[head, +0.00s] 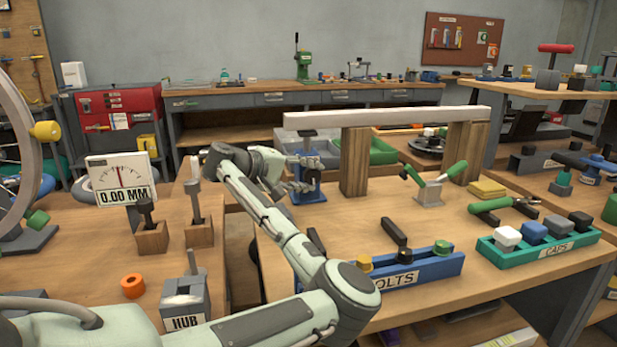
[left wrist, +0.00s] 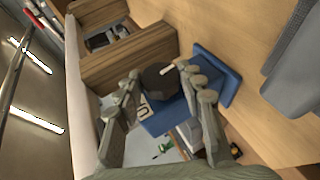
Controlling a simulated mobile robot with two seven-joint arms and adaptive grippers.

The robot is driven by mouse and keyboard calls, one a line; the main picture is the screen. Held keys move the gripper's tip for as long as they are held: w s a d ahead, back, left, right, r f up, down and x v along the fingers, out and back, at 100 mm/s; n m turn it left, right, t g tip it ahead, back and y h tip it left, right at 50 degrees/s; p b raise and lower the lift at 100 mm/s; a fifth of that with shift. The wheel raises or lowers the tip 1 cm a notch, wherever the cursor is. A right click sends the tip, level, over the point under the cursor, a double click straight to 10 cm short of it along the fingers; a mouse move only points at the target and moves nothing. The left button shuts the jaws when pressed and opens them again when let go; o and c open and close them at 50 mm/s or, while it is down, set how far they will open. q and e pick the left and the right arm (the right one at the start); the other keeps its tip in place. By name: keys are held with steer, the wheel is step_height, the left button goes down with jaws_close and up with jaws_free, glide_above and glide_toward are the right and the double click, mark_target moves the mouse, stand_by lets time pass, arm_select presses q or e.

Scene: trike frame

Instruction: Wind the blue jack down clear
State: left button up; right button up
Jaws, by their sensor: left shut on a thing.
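The blue jack (head: 309,190) stands upright on the bench under the left part of a pale beam (head: 385,117). Its dark top reaches close to the beam's underside; I cannot tell whether they touch. The jack's blue base (left wrist: 218,75) shows beyond the fingers. My right gripper is not in view.
Two wooden blocks (head: 355,160) hold the beam up. A green-handled clamp (head: 430,188), a blue bolts rack (head: 415,268) and a green caps tray (head: 540,248) stand to the right. A dial reading 0.00 MM (head: 120,180) is at left.

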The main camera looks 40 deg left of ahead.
arm_select(q)
steer(key=o, duration=1.2)
steer(key=shift+c, duration=0.2)
steer(key=shift+v, duration=3.75)
